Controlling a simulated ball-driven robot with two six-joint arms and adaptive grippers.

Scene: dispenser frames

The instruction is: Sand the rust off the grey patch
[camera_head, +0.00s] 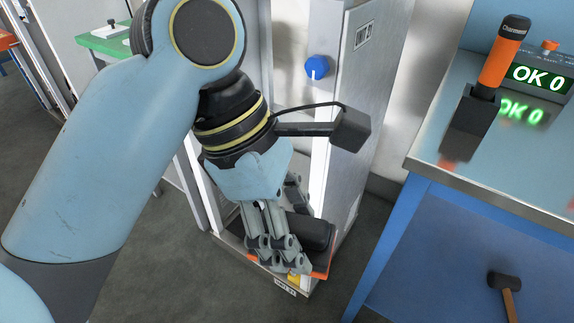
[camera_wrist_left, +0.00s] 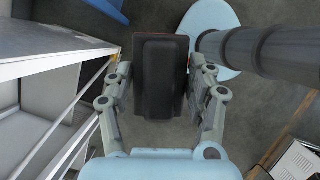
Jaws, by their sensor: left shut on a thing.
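My left gripper (camera_head: 278,250) is shut on a sanding block, a black padded block (camera_head: 315,232) with an orange-red edge. In the left wrist view the block (camera_wrist_left: 160,78) sits between the two fingers of the gripper (camera_wrist_left: 162,90), with a thin reddish edge along its sides. In the head view the block is held in front of the lower part of a tall grey dispenser frame (camera_head: 355,100). I cannot make out a grey patch or rust; my arm and gripper hide part of the frame. My right gripper is not in view.
The frame has a blue knob (camera_head: 317,67). At right, a blue bench (camera_head: 425,235) with a metal top carries an orange-handled tool in a black holder (camera_head: 474,118) and a display (camera_head: 540,78) reading "OK 0". A mallet (camera_head: 504,283) shows at lower right. Grey floor lies at lower left.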

